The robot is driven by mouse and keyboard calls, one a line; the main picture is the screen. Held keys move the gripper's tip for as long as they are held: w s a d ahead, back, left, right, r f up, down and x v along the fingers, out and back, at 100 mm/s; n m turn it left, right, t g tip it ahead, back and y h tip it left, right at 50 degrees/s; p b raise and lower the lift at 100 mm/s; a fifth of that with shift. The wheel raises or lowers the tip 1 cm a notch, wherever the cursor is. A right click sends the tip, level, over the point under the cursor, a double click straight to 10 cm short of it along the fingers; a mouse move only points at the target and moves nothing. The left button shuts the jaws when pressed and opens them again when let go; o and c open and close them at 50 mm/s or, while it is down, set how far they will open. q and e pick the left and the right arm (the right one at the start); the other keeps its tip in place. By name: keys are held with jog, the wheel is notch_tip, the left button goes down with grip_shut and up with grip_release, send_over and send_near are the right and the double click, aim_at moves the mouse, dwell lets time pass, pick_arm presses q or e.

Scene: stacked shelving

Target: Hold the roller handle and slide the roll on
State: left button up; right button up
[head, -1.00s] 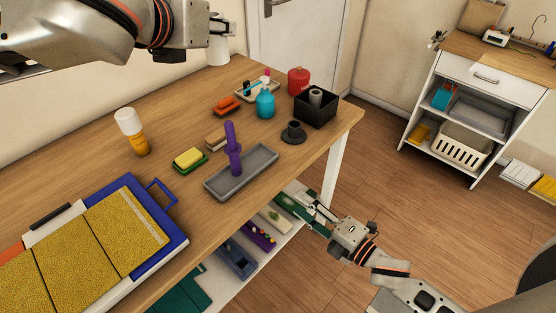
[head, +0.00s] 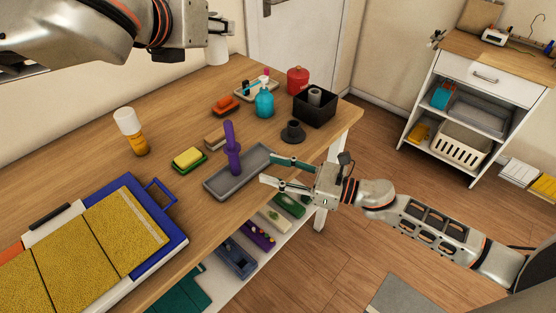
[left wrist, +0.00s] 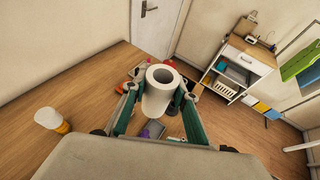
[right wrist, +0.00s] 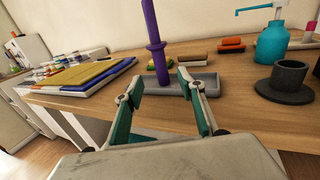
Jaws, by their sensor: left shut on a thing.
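A purple roller handle (head: 232,150) stands upright in a shallow grey tray (head: 262,160) near the table's front edge. In the right wrist view the handle (right wrist: 153,35) rises just beyond the fingertips, slightly left of centre. My right gripper (head: 268,171) is open and empty, at the tray's right end, its fingers pointing toward the handle without touching it. My left gripper (left wrist: 157,95) is shut on a white roll (left wrist: 161,76), whose open hollow end faces the camera. In the head view the roll (head: 217,52) is at the top, partly hidden by my left gripper.
A yellow sponge (head: 188,158), a teal pump bottle (head: 264,104), a dark round holder (head: 292,132) and a black box (head: 316,110) stand around the tray. A blue-edged board with yellow sheets (head: 95,240) lies left. A shelf with several items is below the table.

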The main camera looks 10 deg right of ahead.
aim_at(235, 158)
jog(key=x, duration=1.1)
jog(key=shift+w+a, duration=0.15)
jog(key=shift+a, duration=0.05)
grip_shut()
pick_arm(q)
notch_tip(235, 158, down, 9)
jog(key=m+g+h, duration=0.1)
jog(key=m+h, duration=0.1)
